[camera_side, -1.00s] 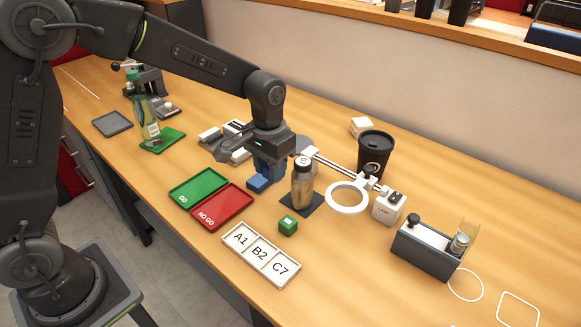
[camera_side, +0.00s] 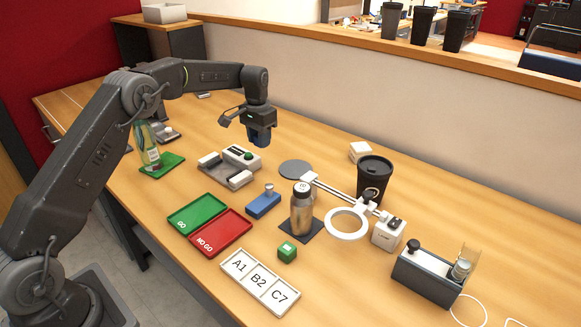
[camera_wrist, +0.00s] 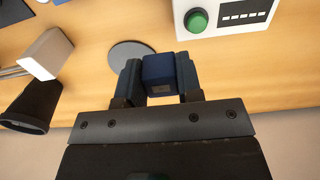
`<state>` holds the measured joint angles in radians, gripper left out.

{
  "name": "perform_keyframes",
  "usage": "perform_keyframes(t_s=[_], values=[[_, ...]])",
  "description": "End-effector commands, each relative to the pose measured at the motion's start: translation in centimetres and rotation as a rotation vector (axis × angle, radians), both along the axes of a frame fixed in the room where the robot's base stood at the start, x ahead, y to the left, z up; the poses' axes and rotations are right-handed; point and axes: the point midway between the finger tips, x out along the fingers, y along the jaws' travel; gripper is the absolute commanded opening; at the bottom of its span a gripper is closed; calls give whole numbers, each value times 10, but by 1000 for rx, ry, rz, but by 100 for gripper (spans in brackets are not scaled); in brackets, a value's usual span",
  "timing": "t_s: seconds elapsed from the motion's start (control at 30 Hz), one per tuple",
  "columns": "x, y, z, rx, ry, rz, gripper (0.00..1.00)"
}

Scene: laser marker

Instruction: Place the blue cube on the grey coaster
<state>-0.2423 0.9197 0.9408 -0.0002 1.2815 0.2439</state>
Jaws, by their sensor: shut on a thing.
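The blue cube (camera_wrist: 160,75) is dark blue and sits between the two fingers of my gripper (camera_wrist: 159,82) in the wrist view. The gripper is shut on it. In the side view my gripper (camera_side: 260,135) is raised above the table, over the back, with the cube mostly hidden by the fingers. The grey coaster (camera_side: 296,169) is a flat round disc on the table, to the right of and below my gripper in the side view, with nothing on it. In the wrist view the coaster (camera_wrist: 122,51) lies to the left, partly behind the left finger.
The white and grey marker device (camera_side: 229,167) stands left of the coaster. A magnifier arm (camera_side: 335,172), steel bottle (camera_side: 302,212), black cup (camera_side: 374,176) and white block (camera_side: 359,151) are nearby. A blue block with a knob (camera_side: 263,205) and green cube (camera_side: 287,251) lie in front.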

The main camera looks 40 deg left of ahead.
Motion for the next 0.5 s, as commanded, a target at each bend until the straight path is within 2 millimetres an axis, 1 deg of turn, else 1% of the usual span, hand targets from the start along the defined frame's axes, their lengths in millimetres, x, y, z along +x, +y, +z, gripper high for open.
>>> perform_keyframes(t_s=[0.03, 0.27, 0.4, 0.5], values=[[7, -12, -9, 0, 2, -4, 11], [33, -53, -38, 0, 0, -3, 11], [42, -64, -46, 0, -1, -1, 11], [44, -68, -49, 0, -1, 1, 11]])
